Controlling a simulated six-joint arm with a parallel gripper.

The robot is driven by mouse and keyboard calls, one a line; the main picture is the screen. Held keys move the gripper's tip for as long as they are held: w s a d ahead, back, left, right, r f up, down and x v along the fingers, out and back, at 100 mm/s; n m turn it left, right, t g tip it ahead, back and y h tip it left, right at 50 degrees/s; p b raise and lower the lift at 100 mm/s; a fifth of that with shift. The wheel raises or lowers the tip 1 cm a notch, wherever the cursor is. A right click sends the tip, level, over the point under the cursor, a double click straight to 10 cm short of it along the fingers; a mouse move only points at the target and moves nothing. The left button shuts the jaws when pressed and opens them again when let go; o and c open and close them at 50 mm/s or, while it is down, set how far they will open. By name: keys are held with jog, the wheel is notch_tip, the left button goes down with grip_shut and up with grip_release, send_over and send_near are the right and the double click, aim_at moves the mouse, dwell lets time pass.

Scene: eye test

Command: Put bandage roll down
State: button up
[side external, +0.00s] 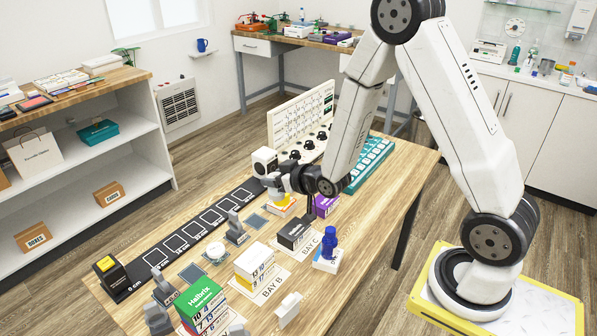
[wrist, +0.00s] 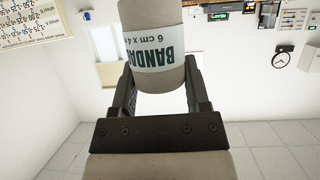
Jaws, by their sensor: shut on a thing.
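In the wrist view, the bandage roll (wrist: 157,52) is a pale beige cylinder with a white label printed in dark green. Its lettering appears upside down, and its far part is cut off by the top edge. My gripper (wrist: 161,80) is shut on it, with one dark finger on each side. In the side view, my gripper (side external: 274,183) is level, points left and is above the back part of the wooden table (side external: 385,180). The roll is too small there to tell clearly from the pale things around the gripper. Whether it touches anything below cannot be told.
A yellow-and-white stack (side external: 283,203) is just below my gripper. A white block with a dark round spot (side external: 263,158) shows beside it. A black marked strip (side external: 195,235) runs along the table's left side. Cartons (side external: 255,263) and a blue bottle (side external: 330,240) stand nearer.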

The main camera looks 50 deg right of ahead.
jog(key=w+a+r+y, duration=0.1)
jog(key=a+r, duration=0.1)
jog(key=a, duration=0.3)
jog(key=shift+w+a+r+n, duration=0.2)
jog(key=shift+a+r+n, duration=0.05)
jog(key=shift+a+n, duration=0.15)
jog(key=shift+s, duration=0.1)
jog(key=v, duration=0.4)
jog(key=shift+s+r, duration=0.1)
jog(key=shift+r, duration=0.1)
jog(key=shift+d, duration=0.1)
